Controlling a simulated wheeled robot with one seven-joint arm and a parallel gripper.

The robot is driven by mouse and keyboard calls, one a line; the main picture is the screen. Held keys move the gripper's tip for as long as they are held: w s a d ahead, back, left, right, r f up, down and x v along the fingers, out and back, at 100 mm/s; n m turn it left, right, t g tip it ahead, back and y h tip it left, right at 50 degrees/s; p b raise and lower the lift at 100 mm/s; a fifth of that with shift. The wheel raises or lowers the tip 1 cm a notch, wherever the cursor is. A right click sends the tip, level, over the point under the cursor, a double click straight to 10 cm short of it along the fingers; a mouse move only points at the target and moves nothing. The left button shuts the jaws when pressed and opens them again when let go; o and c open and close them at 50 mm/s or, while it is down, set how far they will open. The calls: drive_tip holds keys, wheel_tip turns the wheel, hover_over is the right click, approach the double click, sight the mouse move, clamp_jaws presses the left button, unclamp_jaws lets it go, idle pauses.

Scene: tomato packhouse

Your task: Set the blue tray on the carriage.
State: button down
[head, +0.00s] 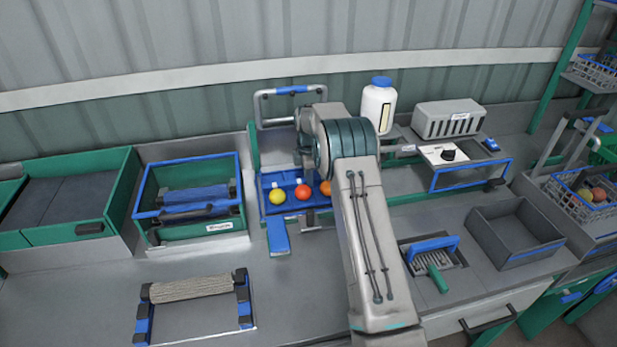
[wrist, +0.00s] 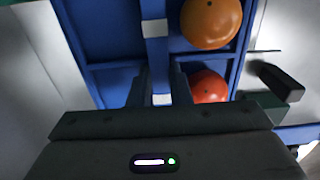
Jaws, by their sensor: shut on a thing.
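The blue tray (head: 283,180) lies at the back middle of the bench in the head view. It holds a yellow, a red and an orange tomato in a row. In the wrist view the tray (wrist: 105,35) fills the space ahead, with its dividers, an orange tomato and a red tomato showing. My gripper (wrist: 160,82) is shut on the tray's narrow middle bar. In the head view my arm hides the tray's right part and most of the grip. A unit with a grey looped handle (head: 291,90) stands behind the tray. I cannot tell whether it is the carriage.
A blue-rimmed green crate (head: 145,215) stands left of the tray. A roller frame (head: 243,300) lies at the front. A white bottle (head: 378,105) and a grey slotted box (head: 448,118) stand behind my arm.

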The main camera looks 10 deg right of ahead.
drive_tip(key=shift+f+b, duration=0.35)
drive_tip(key=shift+f, duration=0.15)
drive_tip(key=c, duration=1.3)
unclamp_jaws()
drive_tip(key=shift+c, duration=1.4)
drive_tip(key=shift+r+p, duration=1.95)
drive_tip(key=shift+r, duration=1.6)
